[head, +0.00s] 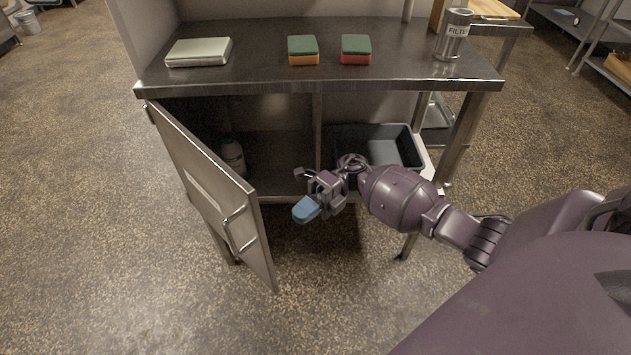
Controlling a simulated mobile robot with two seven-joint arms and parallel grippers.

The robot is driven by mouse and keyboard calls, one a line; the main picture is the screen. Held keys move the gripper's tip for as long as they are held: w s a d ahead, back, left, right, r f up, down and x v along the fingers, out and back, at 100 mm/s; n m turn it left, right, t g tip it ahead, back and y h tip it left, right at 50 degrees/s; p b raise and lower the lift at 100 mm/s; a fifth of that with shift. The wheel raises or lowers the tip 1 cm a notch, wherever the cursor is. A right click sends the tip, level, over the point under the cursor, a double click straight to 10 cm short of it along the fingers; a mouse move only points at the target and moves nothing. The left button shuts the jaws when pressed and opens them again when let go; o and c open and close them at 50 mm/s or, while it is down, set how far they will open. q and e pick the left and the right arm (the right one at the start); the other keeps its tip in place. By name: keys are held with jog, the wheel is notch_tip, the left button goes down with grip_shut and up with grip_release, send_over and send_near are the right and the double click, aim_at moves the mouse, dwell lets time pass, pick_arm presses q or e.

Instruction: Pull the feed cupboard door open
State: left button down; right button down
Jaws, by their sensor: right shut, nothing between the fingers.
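The feed cupboard door (205,190) is a metal panel hinged on the left side of the steel bench. It stands swung outward, wide open, with a bar handle (237,228) near its free edge. My left gripper is not in view.
The bench top (270,75) carries a flat pale device (199,52), two sponges (303,50) (355,49) and a filter canister (453,35). A grey bin (408,146) sits on the lower right shelf, near my right arm. The floor (90,230) at left is clear.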

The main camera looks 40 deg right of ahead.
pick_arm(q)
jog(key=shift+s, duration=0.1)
pick_arm(e)
jog(key=s+a, duration=0.1)
jog(key=a, duration=0.6)
jog(key=shift+a, duration=0.2)
jog(key=shift+s, duration=0.1)
